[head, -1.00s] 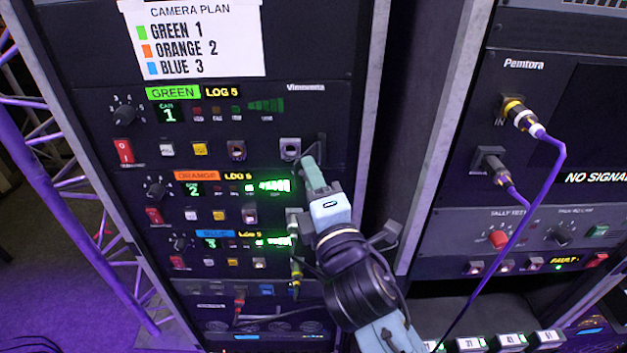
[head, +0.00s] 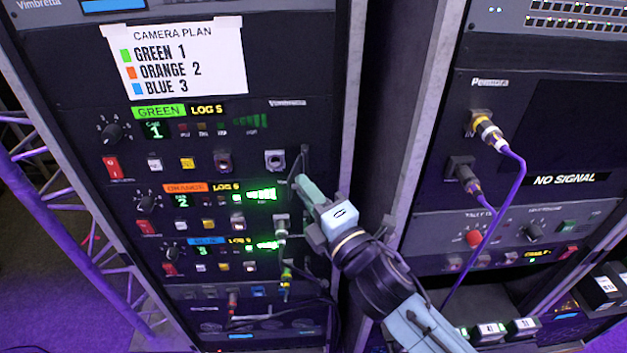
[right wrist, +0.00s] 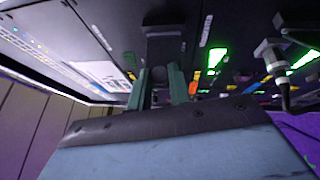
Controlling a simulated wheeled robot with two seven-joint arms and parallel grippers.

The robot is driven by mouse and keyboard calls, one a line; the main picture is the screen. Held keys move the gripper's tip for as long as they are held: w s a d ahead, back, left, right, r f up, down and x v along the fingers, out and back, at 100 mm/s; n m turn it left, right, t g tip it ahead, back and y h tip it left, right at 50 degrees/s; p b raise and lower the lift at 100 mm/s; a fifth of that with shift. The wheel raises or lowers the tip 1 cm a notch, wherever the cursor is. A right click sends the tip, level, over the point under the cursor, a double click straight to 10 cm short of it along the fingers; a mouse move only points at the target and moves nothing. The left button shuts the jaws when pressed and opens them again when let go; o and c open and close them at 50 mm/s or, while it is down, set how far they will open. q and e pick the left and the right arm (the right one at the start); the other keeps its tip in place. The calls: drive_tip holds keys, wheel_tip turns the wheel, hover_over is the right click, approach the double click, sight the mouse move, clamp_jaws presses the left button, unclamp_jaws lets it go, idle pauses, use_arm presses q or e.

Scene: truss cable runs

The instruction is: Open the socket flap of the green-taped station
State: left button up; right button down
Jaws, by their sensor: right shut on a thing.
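The green-taped station (head: 165,111) is the top row of the left rack, with its green label and lit figure 1. Its silver square socket (head: 275,160) is uncovered. A dark flap (head: 303,160) stands out from the panel at the socket's right side. My right gripper (head: 303,183) is just below and right of the socket, its tips at the flap. In the right wrist view its two teal fingers are shut on the dark flap (right wrist: 163,45). The exact contact is small and partly hidden in the head view. My left gripper is not in view.
Orange (head: 185,187) and blue (head: 205,241) stations lie below, with plugs and cables under my right gripper. A grey rack post (head: 345,120) stands to the right. The right-hand rack has a purple cable (head: 522,185) hanging in front.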

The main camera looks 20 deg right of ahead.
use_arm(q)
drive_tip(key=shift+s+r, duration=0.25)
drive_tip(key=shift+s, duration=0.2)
use_arm(e)
drive_tip(key=shift+d+y, duration=0.15)
drive_tip(key=shift+y, duration=0.35)
drive_tip(key=c, duration=1.3)
unclamp_jaws()
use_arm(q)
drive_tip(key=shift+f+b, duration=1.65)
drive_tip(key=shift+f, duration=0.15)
use_arm(e)
drive_tip(key=v, duration=1.3)
drive_tip(key=shift+s+n, duration=0.25)
drive_tip(key=shift+n, duration=0.05)
